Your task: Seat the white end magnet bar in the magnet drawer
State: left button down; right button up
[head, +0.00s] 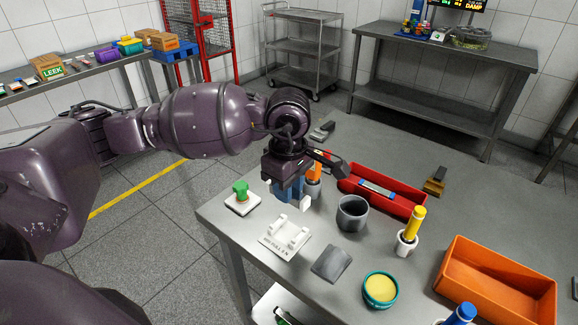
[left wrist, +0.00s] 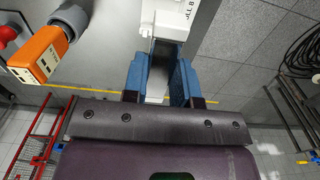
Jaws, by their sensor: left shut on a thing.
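My left gripper (head: 288,190) is above the near left part of the table, its blue fingers pointing down. It is shut on the magnet bar, whose white end (head: 306,203) sticks out to the right of the fingers. In the left wrist view the grey bar (left wrist: 160,72) shows between the blue fingers of the left gripper (left wrist: 160,80). The white magnet drawer (head: 272,244), with raised cradle posts and lettering on its front, lies on the table just below and in front of the gripper. A white part with lettering (left wrist: 160,18) shows beyond the fingers. My right gripper is out of view.
A green-knobbed piece on a white base (head: 241,204) stands left of the drawer. A grey pad (head: 331,263), dark cup (head: 352,221) and yellow-filled bowl (head: 380,290) are to its right. A red tray (head: 405,205) and orange bin (head: 470,290) stand farther right.

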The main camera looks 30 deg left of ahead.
pick_arm(q)
notch_tip(320, 180, down, 10)
jog(key=shift+r+b, duration=0.2)
jog(key=shift+b, duration=0.2)
jog(key=shift+f, duration=0.2)
jog(key=c, duration=0.9)
grip_release()
